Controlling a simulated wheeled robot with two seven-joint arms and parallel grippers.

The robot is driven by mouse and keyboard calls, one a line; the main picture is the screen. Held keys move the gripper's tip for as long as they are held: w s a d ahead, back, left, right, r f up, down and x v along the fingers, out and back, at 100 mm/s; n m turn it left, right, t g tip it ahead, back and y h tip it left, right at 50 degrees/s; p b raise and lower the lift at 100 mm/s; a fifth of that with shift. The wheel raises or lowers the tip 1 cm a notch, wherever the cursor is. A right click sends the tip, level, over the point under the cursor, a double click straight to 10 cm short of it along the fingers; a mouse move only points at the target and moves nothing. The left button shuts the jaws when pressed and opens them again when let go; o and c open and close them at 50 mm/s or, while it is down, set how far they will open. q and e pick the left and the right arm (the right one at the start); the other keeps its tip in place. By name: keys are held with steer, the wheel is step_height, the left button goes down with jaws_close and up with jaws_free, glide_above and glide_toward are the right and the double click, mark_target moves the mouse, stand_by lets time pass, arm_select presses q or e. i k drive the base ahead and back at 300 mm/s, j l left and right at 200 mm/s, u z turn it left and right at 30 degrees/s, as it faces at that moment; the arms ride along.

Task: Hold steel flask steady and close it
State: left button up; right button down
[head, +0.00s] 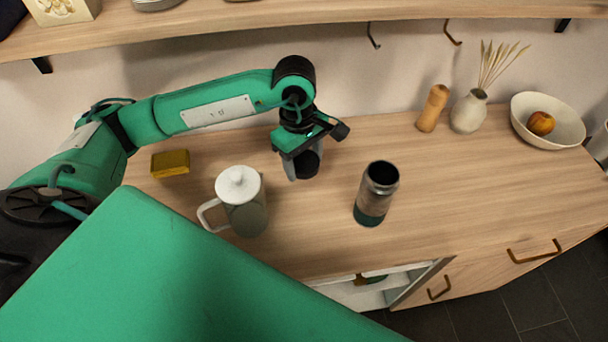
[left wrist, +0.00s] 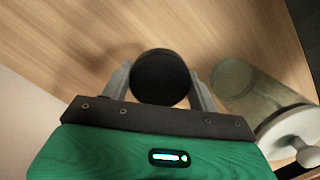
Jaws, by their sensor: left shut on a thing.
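The steel flask (head: 376,193) stands upright on the wooden counter, right of centre in the head view. Its top is open and dark, and its base is green. My left gripper (head: 301,168) is left of the flask and apart from it, pointing down. It is shut on a round black lid (head: 307,163). In the left wrist view the lid (left wrist: 160,78) sits between the two grey fingers. The head view does not show clearly how high the lid is over the counter. The flask is not in the left wrist view. My right gripper is not in view.
A white-lidded jug (head: 243,205) stands left of the flask, with a yellow block (head: 170,163) behind it. A wooden mill (head: 432,108), a vase (head: 469,111) and a fruit bowl (head: 548,122) stand at the back right. The counter (head: 450,190) right of the flask is clear.

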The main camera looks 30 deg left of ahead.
mark_target(372, 203)
steer(key=k+l, duration=0.1)
steer(key=k, duration=0.2)
steer(key=k+l, duration=0.1)
steer(key=k, duration=0.2)
steer(key=k+j, duration=0.1)
steer(key=k, duration=0.2)
steer(key=k+j, duration=0.1)
steer(key=k, duration=0.2)
steer(key=i+j, duration=0.2)
steer(key=i, duration=0.25)
